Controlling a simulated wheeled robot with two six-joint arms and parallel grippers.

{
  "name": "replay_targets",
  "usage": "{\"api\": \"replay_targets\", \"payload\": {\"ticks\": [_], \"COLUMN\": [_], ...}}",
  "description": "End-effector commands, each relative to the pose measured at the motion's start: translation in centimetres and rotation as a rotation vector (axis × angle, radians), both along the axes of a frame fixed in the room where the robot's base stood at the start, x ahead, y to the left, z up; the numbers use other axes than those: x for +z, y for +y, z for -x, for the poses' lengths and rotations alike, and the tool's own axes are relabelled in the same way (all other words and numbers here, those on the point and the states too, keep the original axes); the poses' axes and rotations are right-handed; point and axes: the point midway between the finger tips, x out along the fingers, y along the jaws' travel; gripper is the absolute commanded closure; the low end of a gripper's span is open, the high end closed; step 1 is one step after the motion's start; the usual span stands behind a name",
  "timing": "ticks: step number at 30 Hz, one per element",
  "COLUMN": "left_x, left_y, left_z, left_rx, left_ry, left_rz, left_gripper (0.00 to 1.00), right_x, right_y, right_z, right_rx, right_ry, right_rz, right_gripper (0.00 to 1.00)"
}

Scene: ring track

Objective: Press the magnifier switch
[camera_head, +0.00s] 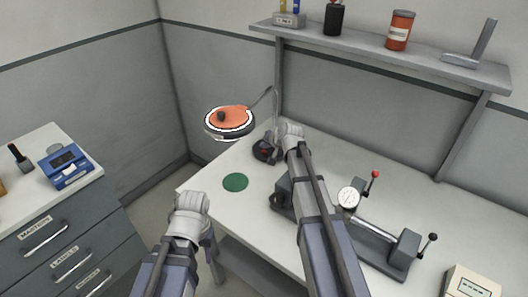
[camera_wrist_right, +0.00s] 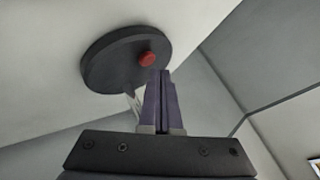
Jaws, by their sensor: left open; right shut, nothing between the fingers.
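The magnifier's round head (camera_head: 229,122) has a white ring around an orange-red face and hangs on a thin bent arm over the table's back left corner. Its dark round base (camera_head: 262,153) stands on the table and also shows in the right wrist view (camera_wrist_right: 107,62). The red switch button (camera_wrist_right: 147,59) sits on the base near its edge. My right gripper (camera_wrist_right: 161,73) is shut and empty, its fingertips close to the button; contact cannot be told. My left gripper (camera_head: 190,203) is at the table's left front edge, its fingers mostly hidden.
A green disc (camera_head: 235,182) lies on the table left of my right arm. A grey fixture with a dial gauge (camera_head: 348,197) stands to the right, partly behind that arm. A shelf (camera_head: 380,55) runs along the back wall. A drawer cabinet (camera_head: 50,235) stands at left.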

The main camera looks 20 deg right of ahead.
Motion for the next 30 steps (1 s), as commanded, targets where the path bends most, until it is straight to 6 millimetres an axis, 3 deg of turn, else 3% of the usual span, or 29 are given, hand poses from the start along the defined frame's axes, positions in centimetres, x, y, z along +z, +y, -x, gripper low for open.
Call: {"api": "replay_targets", "payload": {"ticks": [30], "left_x": [-1.13], "left_y": [0.0], "left_z": [0.0], "left_rx": [0.0], "left_ry": [0.0], "left_rz": [0.0], "left_gripper": [0.51], "right_x": [-1.13], "right_y": [0.0], "right_z": [0.0], "right_rx": [0.0], "right_ry": [0.0], "right_rz": [0.0], "right_gripper": [1.0]}}
